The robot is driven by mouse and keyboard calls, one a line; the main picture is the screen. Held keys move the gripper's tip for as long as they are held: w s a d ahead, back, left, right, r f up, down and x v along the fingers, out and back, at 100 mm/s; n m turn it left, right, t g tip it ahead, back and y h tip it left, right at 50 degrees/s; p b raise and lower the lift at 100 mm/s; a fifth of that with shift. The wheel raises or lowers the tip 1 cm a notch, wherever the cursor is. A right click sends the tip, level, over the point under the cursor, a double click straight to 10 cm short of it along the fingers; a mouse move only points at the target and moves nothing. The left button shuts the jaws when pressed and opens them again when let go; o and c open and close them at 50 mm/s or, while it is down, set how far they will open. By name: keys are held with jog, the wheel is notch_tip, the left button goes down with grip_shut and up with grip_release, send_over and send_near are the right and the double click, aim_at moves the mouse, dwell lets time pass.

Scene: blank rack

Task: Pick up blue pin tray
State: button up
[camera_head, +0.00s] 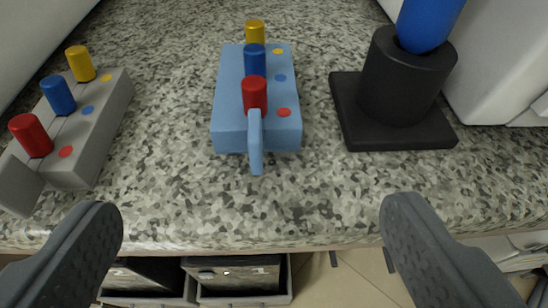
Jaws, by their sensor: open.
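The blue pin tray (230,105) sits on the speckled counter in the upper middle of the view. It is a light blue block with a yellow pin (255,33), a blue pin (255,62) and a red pin (254,95) in a row, with matching coloured dots to their right. Its narrow blue handle (255,150) sticks out toward me at the front edge. My gripper (252,225) is open and empty, its two grey fingers wide apart at the lower left and lower right. The tray lies beyond the fingertips, between them in line, and nothing touches it.
A grey pin tray (97,135) with similar pins stands at left. A black holder (397,95) with a blue cylinder (427,22) stands at right, near a white housing (500,60). The counter's front edge (250,247) is near me, with dark bins (240,275) below.

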aim_at(261, 150)
jog(key=x, duration=0.4)
jog(key=b+x, duration=0.1)
jog(key=x, duration=0.3)
jog(key=shift+d+f, duration=0.15)
jog(key=shift+f, duration=0.25)
jog(key=shift+b+x, duration=0.9)
jog(key=shift+x, duration=1.95)
jog(key=c, duration=1.1)
